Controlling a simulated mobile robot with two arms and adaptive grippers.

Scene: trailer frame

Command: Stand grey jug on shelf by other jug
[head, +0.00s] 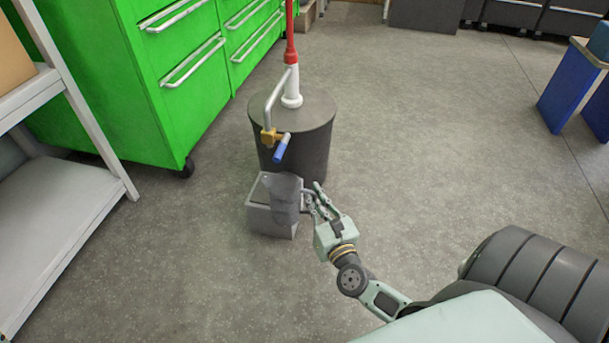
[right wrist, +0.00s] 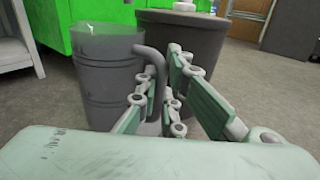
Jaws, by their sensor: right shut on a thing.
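No second jug shows. My left gripper is out of view.
A dark drum (head: 315,150) with a red and white pump (head: 291,85) and a tap with a blue handle (head: 282,148) stands right behind the jug. Green drawer cabinets (head: 185,125) line the back left. The floor between box and shelf is clear.

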